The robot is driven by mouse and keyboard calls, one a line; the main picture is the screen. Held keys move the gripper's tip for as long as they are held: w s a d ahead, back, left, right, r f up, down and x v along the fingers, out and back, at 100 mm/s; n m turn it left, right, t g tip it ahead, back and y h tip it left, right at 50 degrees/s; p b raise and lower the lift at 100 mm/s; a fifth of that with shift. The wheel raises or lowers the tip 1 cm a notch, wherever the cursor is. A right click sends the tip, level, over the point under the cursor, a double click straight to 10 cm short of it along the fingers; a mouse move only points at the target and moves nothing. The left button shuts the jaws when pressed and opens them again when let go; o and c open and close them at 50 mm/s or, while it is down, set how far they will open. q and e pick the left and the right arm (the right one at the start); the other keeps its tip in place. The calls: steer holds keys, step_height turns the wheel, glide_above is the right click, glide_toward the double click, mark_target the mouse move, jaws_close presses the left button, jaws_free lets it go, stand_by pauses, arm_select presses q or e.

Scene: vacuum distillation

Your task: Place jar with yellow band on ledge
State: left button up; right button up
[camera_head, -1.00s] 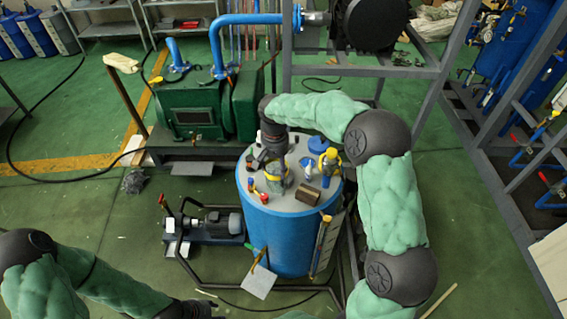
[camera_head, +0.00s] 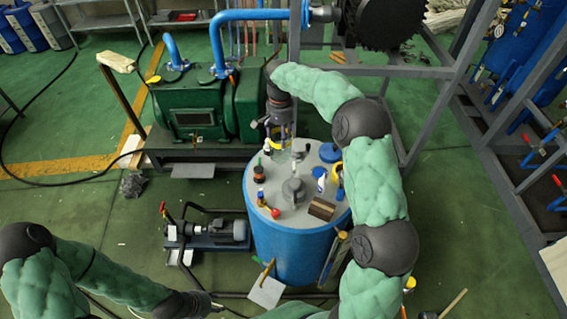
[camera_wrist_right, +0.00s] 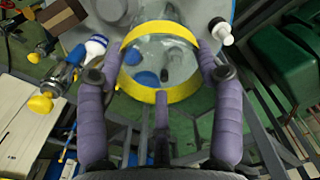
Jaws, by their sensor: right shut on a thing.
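The jar with the yellow band is clear glass; its band (camera_wrist_right: 160,92) circles its mouth in the wrist view, between the purple fingers of my right gripper (camera_wrist_right: 160,82). In the head view the jar (camera_head: 279,153) is small, at the back edge of the blue tank's top. My right gripper (camera_head: 279,135) is right above it, shut on it. I cannot tell whether the jar's base is clear of the tank top. My left gripper (camera_head: 203,304) is low in the head view, away from the jar; its fingers are unclear. I cannot pick out the ledge with certainty.
The blue tank (camera_head: 283,240) has a grey top with a dark fitting (camera_head: 293,190), a brown block (camera_head: 321,208), a blue cap (camera_head: 330,152) and small valves. A green pump machine (camera_head: 195,110) stands behind left. A grey metal frame (camera_head: 425,72) stands behind right.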

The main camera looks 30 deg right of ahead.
step_height(320, 180, down, 13)
steer(key=b, duration=0.1)
steer(key=shift+b, duration=0.35)
steer(key=shift+f, duration=0.2)
steer(key=o, duration=1.6)
steer(key=shift+o, duration=0.2)
